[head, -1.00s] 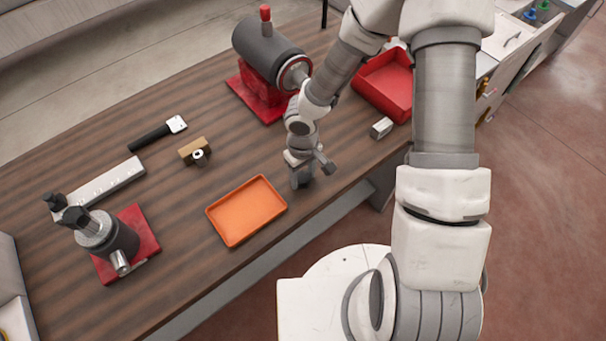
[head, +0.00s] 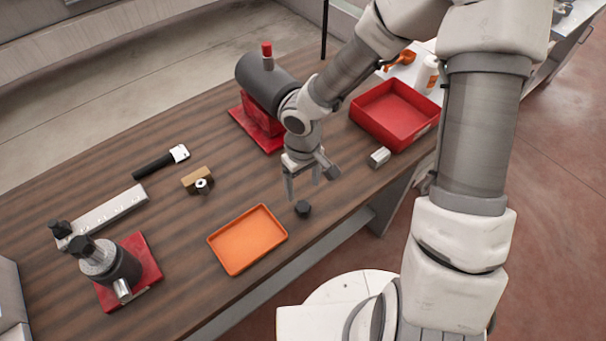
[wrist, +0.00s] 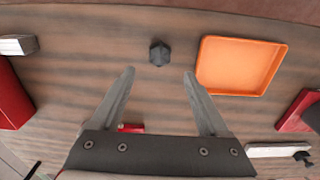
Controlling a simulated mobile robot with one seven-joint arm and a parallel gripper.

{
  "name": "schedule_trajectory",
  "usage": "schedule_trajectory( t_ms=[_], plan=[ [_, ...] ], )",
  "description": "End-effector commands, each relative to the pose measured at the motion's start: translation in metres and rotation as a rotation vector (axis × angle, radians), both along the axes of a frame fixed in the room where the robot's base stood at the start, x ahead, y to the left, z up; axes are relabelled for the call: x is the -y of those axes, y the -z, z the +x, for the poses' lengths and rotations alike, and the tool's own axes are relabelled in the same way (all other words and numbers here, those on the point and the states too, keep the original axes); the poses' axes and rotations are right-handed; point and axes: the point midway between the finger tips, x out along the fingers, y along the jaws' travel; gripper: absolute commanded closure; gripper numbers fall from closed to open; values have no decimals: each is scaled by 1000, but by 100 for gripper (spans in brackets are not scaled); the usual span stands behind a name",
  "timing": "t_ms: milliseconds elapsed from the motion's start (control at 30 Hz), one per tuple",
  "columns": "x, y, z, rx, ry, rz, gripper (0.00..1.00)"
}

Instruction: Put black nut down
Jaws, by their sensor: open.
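The black nut (head: 303,209) rests on the wooden table, just right of the orange tray (head: 212,256) and apart from it. In the wrist view the nut (wrist: 159,54) lies beyond the fingertips, left of the orange tray (wrist: 202,84). My gripper (head: 303,190) is open and empty, raised above the table and a little behind the nut. In the wrist view its two fingers (wrist: 159,72) are spread wide with nothing between them. No part of the nut is touched by the fingers.
A red bin (head: 401,134) and a small metal block (head: 379,157) stand to the right. A grey cylinder device on a red base (head: 258,126) stands behind my gripper. A brass-coloured block (head: 196,178), a black-handled tool (head: 153,165) and another red-based device (head: 146,254) are to the left.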

Motion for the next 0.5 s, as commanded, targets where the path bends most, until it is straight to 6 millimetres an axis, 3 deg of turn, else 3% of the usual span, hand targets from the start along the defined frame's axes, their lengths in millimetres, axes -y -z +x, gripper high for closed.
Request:
schedule_trajectory(
  t_ms=[200, 500],
  plan=[
    [0, -24, 0, 1, 0, 0, 22],
    [0, -26, 0, -1, -1, -1, 22]
  ],
)
